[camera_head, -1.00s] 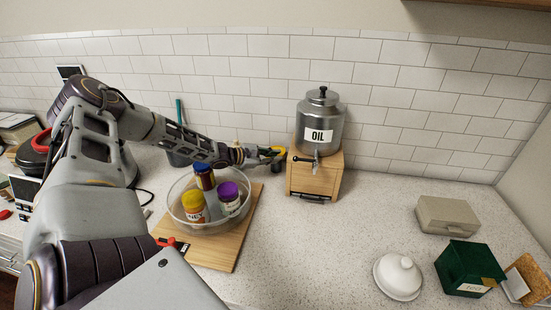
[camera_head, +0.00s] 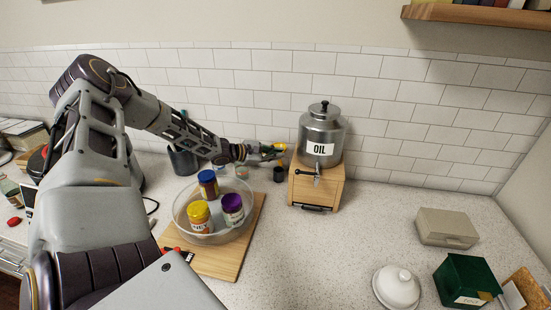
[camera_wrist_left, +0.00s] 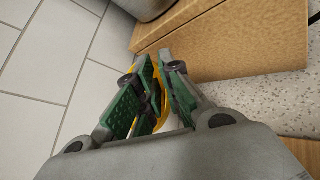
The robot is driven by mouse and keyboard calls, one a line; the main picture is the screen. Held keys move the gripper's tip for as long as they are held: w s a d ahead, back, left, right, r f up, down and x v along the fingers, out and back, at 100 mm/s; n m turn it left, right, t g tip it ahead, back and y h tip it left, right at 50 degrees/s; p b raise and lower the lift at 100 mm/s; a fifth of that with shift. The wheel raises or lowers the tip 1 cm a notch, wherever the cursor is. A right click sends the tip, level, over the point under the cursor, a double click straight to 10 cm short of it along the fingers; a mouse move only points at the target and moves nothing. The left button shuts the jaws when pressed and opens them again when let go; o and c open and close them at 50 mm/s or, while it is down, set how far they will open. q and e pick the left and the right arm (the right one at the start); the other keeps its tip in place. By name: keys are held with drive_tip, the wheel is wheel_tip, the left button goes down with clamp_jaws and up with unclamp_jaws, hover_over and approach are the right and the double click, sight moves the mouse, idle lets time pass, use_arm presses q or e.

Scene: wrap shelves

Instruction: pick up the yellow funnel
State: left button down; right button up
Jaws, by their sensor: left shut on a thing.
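The yellow funnel (camera_head: 279,146) is held in my left gripper (camera_head: 272,152), left of the oil dispenser and in front of the tiled wall. Most of the funnel is hidden by the fingers. In the left wrist view, a curved yellow piece of it (camera_wrist_left: 157,97) shows between and behind the green finger pads of my left gripper (camera_wrist_left: 160,75), which is shut on it. The gripper is above the counter. A small dark cylinder (camera_head: 279,174) stands on the counter just below it, apart from the funnel. My right gripper is not in view.
The metal oil dispenser (camera_head: 322,135) stands on a wooden box (camera_head: 316,188), close right of the gripper. A glass bowl (camera_head: 178,222) with several jars sits on a cutting board (camera_head: 222,265) in front.

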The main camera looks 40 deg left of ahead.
use_arm(q)
drive_tip(key=shift+r+p, duration=0.85)
drive_tip(key=shift+r, duration=0.8)
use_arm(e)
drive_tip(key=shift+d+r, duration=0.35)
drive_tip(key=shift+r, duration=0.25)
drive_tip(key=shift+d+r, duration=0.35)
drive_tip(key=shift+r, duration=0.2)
use_arm(q)
drive_tip(key=shift+r, duration=0.1)
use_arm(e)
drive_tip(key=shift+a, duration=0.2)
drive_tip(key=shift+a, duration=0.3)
